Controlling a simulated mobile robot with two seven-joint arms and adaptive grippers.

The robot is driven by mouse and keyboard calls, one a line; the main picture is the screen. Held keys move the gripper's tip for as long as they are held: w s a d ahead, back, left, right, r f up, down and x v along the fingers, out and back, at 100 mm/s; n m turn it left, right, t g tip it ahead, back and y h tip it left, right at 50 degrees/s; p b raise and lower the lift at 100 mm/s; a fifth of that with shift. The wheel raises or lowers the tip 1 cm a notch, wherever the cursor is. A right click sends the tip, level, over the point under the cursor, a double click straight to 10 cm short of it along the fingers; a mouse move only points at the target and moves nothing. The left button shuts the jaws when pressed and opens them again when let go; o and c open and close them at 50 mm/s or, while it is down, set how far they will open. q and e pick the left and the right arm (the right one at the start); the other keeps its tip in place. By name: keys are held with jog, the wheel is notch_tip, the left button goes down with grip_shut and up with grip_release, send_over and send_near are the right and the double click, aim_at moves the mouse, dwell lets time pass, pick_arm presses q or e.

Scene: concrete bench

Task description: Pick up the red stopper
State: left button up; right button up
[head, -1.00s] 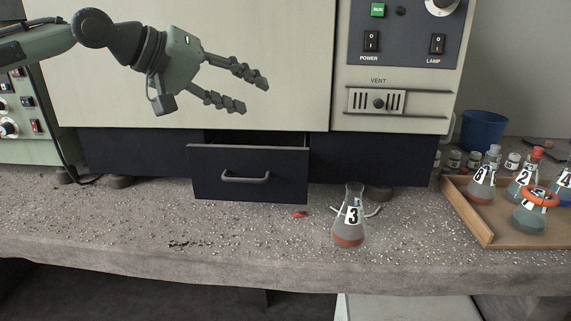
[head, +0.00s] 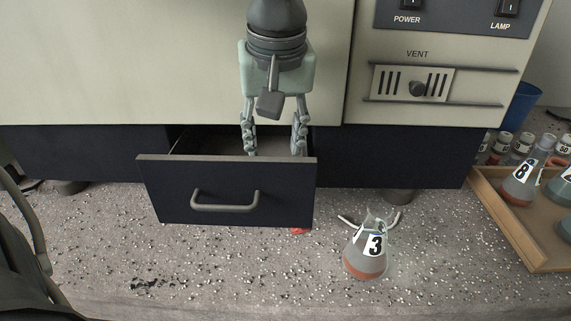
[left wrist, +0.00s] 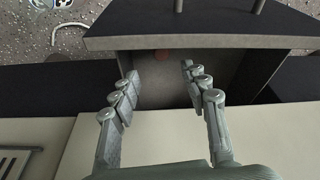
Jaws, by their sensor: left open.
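My left gripper (head: 272,150) points down into the drawer (head: 190,178) in the head view. A second small red piece (head: 300,231) shows on the bench below the drawer's front edge, partly hidden. My right gripper is not in view.
A flask marked 3 (head: 366,257) stands on the bench right of the drawer, with pale curved pieces behind it. A wooden tray (head: 513,228) with flasks is at the right. The cabinet face (head: 150,60) rises behind the drawer. The bench front left is mostly clear.

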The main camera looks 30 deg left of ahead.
pick_arm(q)
jog(key=x, duration=0.7)
jog(key=shift+s+b, duration=0.3)
jog(key=shift+s, duration=0.05)
jog(key=shift+w+a+f, duration=0.1)
jog(key=shift+w+f, duration=0.05)
jog(key=shift+f, duration=0.3)
jog(key=c, duration=0.9)
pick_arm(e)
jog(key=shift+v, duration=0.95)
